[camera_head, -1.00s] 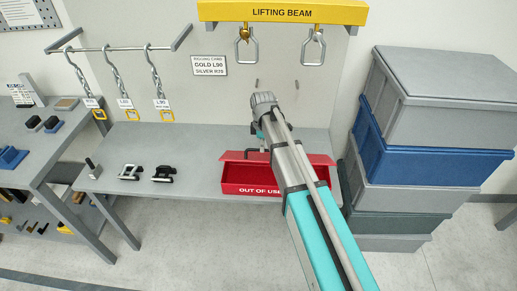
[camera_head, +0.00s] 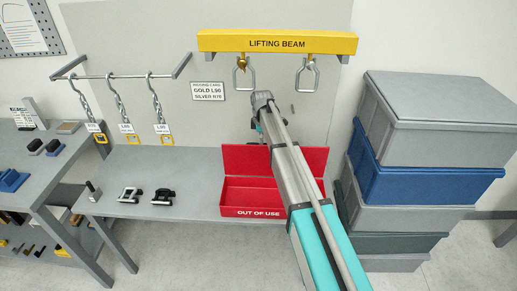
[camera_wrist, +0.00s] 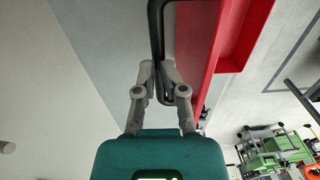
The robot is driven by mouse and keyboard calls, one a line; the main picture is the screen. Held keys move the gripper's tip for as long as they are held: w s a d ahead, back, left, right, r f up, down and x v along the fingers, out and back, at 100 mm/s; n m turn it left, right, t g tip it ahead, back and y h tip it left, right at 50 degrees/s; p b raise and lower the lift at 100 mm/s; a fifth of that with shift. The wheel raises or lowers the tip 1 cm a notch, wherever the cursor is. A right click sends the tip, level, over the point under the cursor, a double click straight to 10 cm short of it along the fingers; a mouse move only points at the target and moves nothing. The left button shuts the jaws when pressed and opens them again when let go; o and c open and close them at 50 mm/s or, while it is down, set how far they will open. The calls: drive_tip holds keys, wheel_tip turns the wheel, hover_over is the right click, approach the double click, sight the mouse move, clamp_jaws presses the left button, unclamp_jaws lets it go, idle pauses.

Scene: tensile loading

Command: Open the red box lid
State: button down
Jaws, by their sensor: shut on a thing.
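The red box (camera_head: 232,212), marked "OUT OF USE", stands on the grey bench. Its red lid (camera_head: 238,158) is raised about upright at the back, and the interior shows. My arm crosses the right part of lid and box. My gripper (camera_wrist: 158,75) is shut on the dark bar handle (camera_wrist: 156,25), which runs between its fingers in the wrist view. Red box surfaces (camera_wrist: 208,55) show just right of the fingers there. In the head view my arm hides the fingers and the handle.
The yellow lifting beam (camera_head: 278,43) with two hanging shackles is above my arm. Stacked grey and blue bins (camera_head: 425,150) stand close at the right. Two small clamp-like parts (camera_head: 162,197) lie on the bench left of the box. Chains hang from a rail (camera_head: 118,76).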

drive_tip(key=w+f+b, duration=0.1)
drive_tip(key=w, duration=0.1)
drive_tip(key=w+f+b, duration=0.1)
drive_tip(key=w+f, duration=0.1)
drive_tip(key=shift+d+f+b, duration=0.15)
drive_tip(key=shift+d+b, duration=0.05)
drive_tip(key=shift+b, duration=0.15)
drive_tip(key=shift+w, duration=0.3)
